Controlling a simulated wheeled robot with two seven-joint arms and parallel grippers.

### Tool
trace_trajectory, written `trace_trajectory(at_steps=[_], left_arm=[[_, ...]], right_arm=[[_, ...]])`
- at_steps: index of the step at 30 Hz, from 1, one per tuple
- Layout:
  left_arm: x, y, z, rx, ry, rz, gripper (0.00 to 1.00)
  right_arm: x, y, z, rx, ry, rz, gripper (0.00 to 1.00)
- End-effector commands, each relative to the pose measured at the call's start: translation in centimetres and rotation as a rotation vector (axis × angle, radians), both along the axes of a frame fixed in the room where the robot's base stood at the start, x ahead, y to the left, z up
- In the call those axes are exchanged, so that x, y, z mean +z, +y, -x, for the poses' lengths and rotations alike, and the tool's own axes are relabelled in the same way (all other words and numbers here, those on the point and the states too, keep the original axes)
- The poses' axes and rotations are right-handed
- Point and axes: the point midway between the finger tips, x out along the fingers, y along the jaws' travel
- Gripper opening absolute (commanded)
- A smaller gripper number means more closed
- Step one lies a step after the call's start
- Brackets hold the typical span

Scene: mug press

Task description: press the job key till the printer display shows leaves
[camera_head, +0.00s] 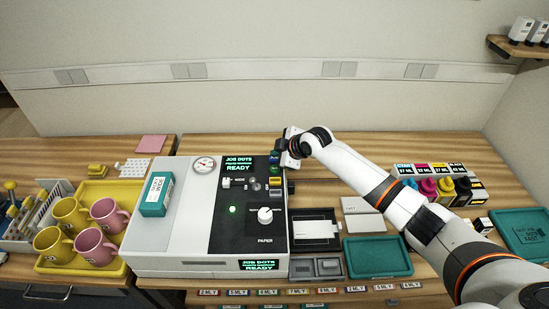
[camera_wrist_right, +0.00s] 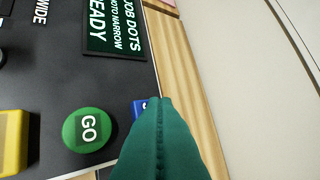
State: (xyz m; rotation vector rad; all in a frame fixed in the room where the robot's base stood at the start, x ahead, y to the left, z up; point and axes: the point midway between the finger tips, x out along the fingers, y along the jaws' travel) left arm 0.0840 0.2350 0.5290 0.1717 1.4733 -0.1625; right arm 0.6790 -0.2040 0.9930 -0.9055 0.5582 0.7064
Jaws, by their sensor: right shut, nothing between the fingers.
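The printer (camera_head: 180,235) has a black panel with a display (camera_head: 239,164) reading JOB DOTS and READY. The same display in the wrist view (camera_wrist_right: 115,28) also reads PHOTO NARROW. My right gripper (camera_head: 281,154) is shut and empty at the panel's far right corner. In the wrist view its teal fingers (camera_wrist_right: 160,108) cover most of a blue key (camera_wrist_right: 138,107). I cannot tell whether they touch it. Its label is mostly hidden. A green GO key (camera_wrist_right: 88,130) lies beside it, then a yellow key (camera_wrist_right: 12,142). My left gripper is out of view.
A second display (camera_head: 259,265) on the printer's front also reads JOB DOTS, READY. A teal box (camera_head: 156,194) sits on the printer's left. A yellow tray (camera_head: 95,266) with pink and yellow mugs stands left. Ink bottles (camera_head: 445,188) and a teal tray (camera_head: 378,257) are right.

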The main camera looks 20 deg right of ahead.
Motion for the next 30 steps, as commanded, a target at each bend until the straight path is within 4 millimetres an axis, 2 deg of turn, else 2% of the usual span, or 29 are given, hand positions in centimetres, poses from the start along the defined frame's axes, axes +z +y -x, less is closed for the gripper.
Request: trace_trajectory(at_steps=[30], left_arm=[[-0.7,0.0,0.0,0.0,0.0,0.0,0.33]], right_arm=[[-1.1,0.0,0.0,0.0,0.001,0.001,0.0]])
